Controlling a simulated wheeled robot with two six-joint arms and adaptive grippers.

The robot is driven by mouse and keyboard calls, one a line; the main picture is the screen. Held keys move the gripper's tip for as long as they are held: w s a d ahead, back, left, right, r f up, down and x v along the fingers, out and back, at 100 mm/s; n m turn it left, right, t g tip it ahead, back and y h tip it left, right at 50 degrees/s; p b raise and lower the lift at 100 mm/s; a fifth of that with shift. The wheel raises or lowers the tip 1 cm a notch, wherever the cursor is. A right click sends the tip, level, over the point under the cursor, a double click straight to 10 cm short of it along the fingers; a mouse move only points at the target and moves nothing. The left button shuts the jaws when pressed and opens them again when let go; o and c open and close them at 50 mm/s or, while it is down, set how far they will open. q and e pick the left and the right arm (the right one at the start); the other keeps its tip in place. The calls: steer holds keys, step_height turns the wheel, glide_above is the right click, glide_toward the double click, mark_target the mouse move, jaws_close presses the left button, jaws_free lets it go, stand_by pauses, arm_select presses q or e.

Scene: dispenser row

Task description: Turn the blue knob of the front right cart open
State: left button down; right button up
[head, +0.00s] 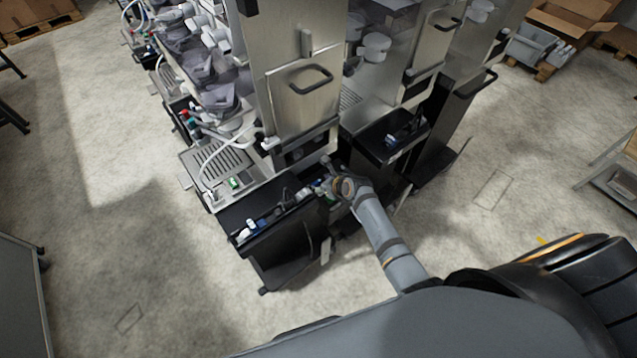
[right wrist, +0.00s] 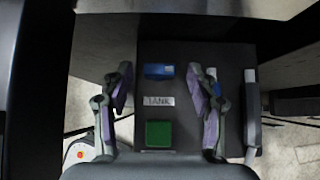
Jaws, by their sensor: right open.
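The blue knob (right wrist: 158,71) shows in the right wrist view as a small blue block on a dark panel, above a "TANK" label (right wrist: 158,101) and a green block (right wrist: 159,133). My right gripper (right wrist: 159,88) is open, with one purple-padded finger on each side of the panel's middle strip. The fingers stand apart from the blue knob. In the head view, my right gripper (head: 314,188) is over the right part of the near black cart (head: 285,237). The gripper and arm partly hide the knobs there. My left gripper is not in view.
A tall steel dispenser (head: 293,90) stands behind the cart, with a drip tray (head: 226,163) to its left. Another black cart (head: 381,150) stands farther right.

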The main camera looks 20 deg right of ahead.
steer(key=shift+w+a+f, duration=0.15)
steer(key=shift+w+f, duration=0.25)
steer(key=shift+f, duration=0.05)
steer(key=c, duration=1.1)
steer(key=shift+c, duration=0.2)
